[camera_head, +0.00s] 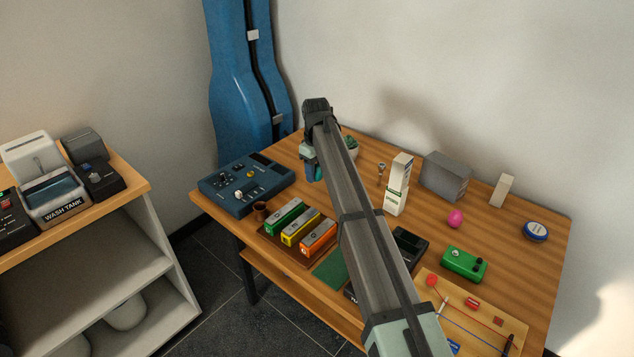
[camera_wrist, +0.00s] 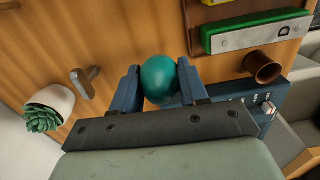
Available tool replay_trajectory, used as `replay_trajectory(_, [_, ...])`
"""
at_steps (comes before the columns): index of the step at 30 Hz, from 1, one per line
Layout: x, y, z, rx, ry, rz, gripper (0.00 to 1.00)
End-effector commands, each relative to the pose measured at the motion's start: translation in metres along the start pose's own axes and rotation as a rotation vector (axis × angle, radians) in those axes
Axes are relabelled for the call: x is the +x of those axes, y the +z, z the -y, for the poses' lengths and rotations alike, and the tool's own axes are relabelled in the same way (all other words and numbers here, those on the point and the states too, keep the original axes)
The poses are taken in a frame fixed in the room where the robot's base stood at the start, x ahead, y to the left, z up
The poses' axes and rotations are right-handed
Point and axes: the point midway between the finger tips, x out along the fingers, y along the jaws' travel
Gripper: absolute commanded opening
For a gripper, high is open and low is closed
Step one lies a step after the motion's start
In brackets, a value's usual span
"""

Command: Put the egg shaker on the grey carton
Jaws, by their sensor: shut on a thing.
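A teal egg shaker (camera_wrist: 159,79) sits between the two blue fingers of my gripper (camera_wrist: 158,74) in the wrist view. The fingers are shut on its sides. The grey carton (camera_head: 447,176) stands at the back of the table, right of the tall white carton, well to the right of my gripper. Its top looks bare.
A tall white carton (camera_head: 397,185) stands between my arm and the grey carton. A pink rounded object (camera_head: 455,218) lies in front of the grey carton, and a small beige block (camera_head: 502,190) stands right of it. A potted succulent (camera_wrist: 45,112) and brown cup (camera_wrist: 263,67) are near my gripper.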

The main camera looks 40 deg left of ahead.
Motion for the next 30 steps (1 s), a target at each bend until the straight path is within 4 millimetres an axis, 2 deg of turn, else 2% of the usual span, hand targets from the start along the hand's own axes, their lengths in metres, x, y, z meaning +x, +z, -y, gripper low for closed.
replay_trajectory(3, [-0.011,0.0,0.0,0.0,0.0,0.0,0.14])
replay_trajectory(8, [-0.017,0.002,-0.002,0.003,0.0,0.0,0.14])
replay_trajectory(11, [-0.017,0.009,-0.013,0.017,0.0,0.0,0.14])
replay_trajectory(13, [-0.018,0.019,-0.027,0.036,0.0,0.0,0.14])
replay_trajectory(17, [-0.024,0.047,-0.065,0.088,0.0,0.0,0.14])
replay_trajectory(30, [-0.064,0.164,-0.216,0.293,0.0,-0.001,0.14])
